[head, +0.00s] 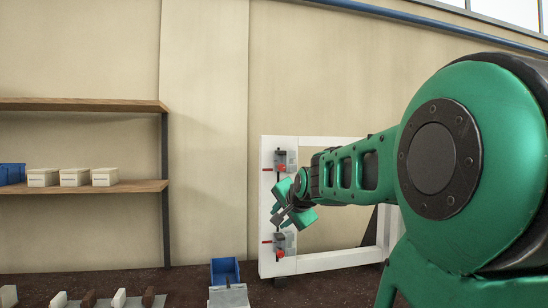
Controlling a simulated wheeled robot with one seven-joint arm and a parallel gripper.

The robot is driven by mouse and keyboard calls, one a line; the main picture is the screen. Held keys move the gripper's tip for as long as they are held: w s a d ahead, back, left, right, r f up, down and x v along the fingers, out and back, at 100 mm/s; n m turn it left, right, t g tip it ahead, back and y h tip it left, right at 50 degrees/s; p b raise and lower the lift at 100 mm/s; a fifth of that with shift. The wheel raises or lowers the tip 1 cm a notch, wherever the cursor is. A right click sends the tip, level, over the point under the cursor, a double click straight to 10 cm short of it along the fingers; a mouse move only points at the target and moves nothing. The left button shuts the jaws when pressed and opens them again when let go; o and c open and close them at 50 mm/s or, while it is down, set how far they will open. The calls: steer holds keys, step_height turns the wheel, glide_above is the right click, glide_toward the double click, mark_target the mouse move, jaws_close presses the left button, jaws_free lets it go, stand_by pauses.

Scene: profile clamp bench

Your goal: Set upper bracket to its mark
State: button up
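A white upright frame (266,210) stands against the wall. The upper bracket (280,158), small, grey with a red part, sits near the top of its left post. A short red mark (266,170) shows on the post to its left, seemingly a little below the bracket's middle. A similar lower bracket (279,244) sits further down the post, with a red line (266,241) beside it. My gripper (281,215) is in front of the post between the two brackets, apart from the upper one in the picture. Its fingers are small and angled, so their opening is unclear.
A blue bin (225,271) stands left of the frame's foot. Wooden shelves (90,187) at left hold white boxes (75,177) and a blue crate (12,173). Several small blocks (119,299) are at the lower left.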

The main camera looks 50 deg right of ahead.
mark_target(281, 153)
steer(key=w+d+r+m+t+h, duration=0.2)
steer(key=d+r+m, duration=0.15)
steer(key=r, duration=0.55)
steer(key=w+d+r+m+t+h, duration=0.2)
steer(key=d+r+t, duration=0.15)
steer(key=r, duration=0.55)
steer(key=shift+m+g, duration=0.25)
steer(key=shift+g, duration=0.1)
steer(key=x, duration=1)
steer(key=shift+w+d+r, duration=0.1)
steer(key=shift+w+d, duration=0.05)
steer(key=shift+d, duration=0.15)
